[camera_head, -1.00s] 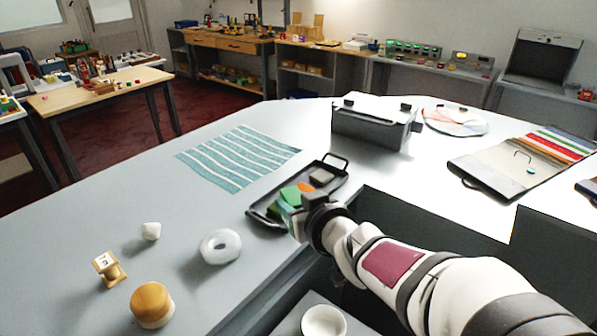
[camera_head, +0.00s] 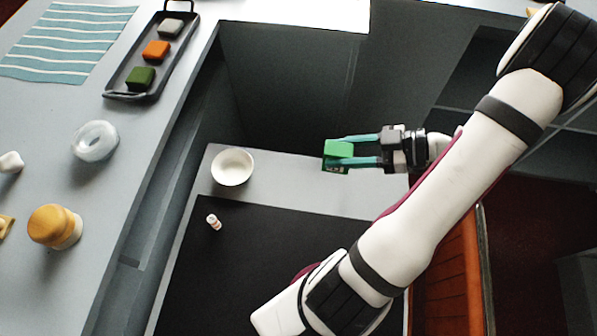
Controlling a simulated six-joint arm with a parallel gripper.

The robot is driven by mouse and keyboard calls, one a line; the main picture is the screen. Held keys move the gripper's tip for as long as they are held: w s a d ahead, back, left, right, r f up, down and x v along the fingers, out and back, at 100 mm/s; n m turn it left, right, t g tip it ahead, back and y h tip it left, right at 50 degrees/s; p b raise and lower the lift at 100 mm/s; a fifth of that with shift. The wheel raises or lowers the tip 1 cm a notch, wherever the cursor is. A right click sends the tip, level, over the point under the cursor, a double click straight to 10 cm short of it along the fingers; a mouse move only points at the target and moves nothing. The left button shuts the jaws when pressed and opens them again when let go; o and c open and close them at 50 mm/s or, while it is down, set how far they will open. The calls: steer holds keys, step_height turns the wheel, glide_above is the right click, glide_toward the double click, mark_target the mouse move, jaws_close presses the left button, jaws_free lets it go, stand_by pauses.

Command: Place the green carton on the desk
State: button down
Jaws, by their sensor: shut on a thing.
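My gripper (camera_head: 348,151) is shut on the bright green carton (camera_head: 338,148), with one teal finger on each side of it. The carton is held in the air over the back right part of a lower light-grey desk (camera_head: 290,180), to the right of a white bowl (camera_head: 232,167). I cannot tell exactly how high it is above the surface. My arm comes in from the right and hides part of the desk's right side.
A black mat (camera_head: 270,265) covers the front of the desk, with a small bottle (camera_head: 213,222) on it.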

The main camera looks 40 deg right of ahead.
steer(key=w+a+f, duration=0.2)
steer(key=f, duration=0.1)
steer(key=w+a+f, duration=0.3)
steer(key=f, duration=0.1)
steer(key=w+a+f, duration=0.2)
steer(key=w+f, duration=0.1)
steer(key=shift+w+a+f, duration=0.15)
steer(key=shift+w+a, duration=0.1)
steer(key=shift+f, duration=0.35)
steer(key=shift+c, duration=2.2)
jaws_free()
steer(key=shift+f, duration=0.15)
